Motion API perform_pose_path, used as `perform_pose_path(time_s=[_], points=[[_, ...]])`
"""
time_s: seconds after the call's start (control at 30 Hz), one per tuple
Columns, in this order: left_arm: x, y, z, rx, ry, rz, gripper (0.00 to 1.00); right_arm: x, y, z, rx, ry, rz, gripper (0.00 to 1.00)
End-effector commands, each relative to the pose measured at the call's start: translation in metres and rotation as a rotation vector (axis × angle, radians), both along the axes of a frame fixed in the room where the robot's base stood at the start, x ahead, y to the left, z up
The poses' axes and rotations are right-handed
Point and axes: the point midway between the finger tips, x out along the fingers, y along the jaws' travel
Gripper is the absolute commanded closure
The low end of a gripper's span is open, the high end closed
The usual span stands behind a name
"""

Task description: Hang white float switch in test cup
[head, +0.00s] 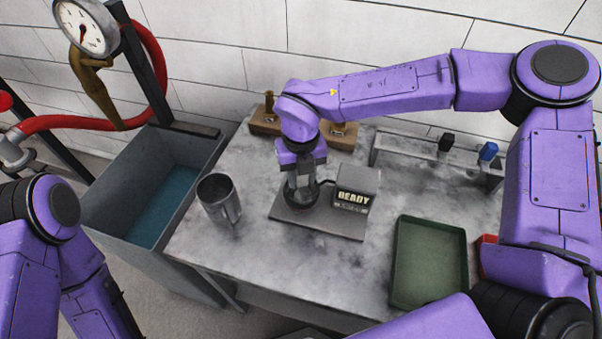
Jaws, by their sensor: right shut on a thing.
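A dark round cup (297,208), which looks like the test cup, stands on the plate right under and around the fingertips. I cannot tell whether the switch touches its rim.
A metal jug (217,196) stands left of the plate. A green tray (430,262) lies at the right front, with a red thing (484,243) beside it. A rail (410,160) at the back right carries a black and a blue piece. A grey water tank (150,190) is left of the table.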

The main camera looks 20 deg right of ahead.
Motion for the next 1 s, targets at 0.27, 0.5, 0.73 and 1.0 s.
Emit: perform_pose_path(time_s=[0.27, 0.5, 0.73, 1.0], points=[[0.000, 0.000, 0.000, 0.000, 0.000, 0.000, 0.64, 0.000, 0.000, 0.000, 0.000, -0.001, 0.000, 0.36], [0.000, 0.000, -0.003, 0.000, 0.000, 0.000, 0.64, 0.001, 0.000, 0.010, 0.001, -0.005, -0.002, 0.36], [0.000, 0.000, -0.011, 0.000, 0.000, 0.000, 0.64, 0.001, 0.000, 0.063, 0.001, -0.006, -0.003, 0.36], [0.000, 0.000, -0.015, 0.000, 0.000, 0.000, 0.64, 0.000, 0.000, 0.103, 0.000, -0.002, 0.000, 0.36]])
